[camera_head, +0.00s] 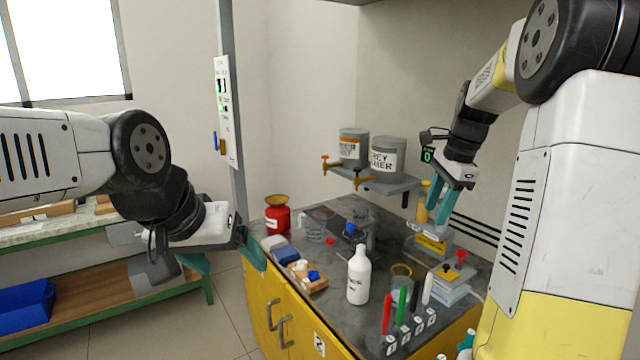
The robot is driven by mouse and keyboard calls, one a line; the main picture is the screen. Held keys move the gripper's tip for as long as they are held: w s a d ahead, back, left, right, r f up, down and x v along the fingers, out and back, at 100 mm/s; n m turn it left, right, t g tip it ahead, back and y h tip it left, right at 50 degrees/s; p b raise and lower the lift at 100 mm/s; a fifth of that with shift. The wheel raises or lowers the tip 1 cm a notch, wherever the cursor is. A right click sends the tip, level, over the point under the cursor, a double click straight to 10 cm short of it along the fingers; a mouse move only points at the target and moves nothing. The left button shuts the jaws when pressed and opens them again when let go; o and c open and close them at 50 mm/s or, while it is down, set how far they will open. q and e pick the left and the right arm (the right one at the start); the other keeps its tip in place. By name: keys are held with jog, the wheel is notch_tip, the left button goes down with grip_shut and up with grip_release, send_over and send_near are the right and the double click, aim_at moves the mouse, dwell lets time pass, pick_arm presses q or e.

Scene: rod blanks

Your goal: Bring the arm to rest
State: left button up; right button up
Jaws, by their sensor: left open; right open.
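My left gripper (226,259) hangs left of the yellow cabinet, beside its counter edge. Its teal fingers are apart with nothing between them. My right gripper (439,207) points down above the back right of the dark counter, close to a yellow bottle (421,208). Its teal fingers are open and I see nothing held. A red rod (387,314), a green rod (401,304), a black rod (415,298) and a white rod (427,288) stand upright in numbered holders at the counter's front right.
A white bottle (358,277) stands mid-counter (335,300). A red container (277,217) stands at the back left. A wall shelf (375,181) holds two grey tanks. A green-framed bench (110,292) with a blue bin (27,305) is at left. Open floor lies between bench and cabinet.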

jog(key=s+a+n+t, duration=0.1)
jog(key=s+a+n, duration=0.3)
jog(key=s, duration=0.3)
jog(key=s+a+r+n+t, duration=0.1)
jog(key=s+a+n, duration=0.3)
jog(key=s+n, duration=0.3)
jog(key=s+a+n+t, duration=0.2)
jog(key=s+a+n, duration=0.3)
jog(key=s, duration=0.3)
jog(key=shift+s+r+n, duration=0.2)
jog(key=shift+n, duration=0.4)
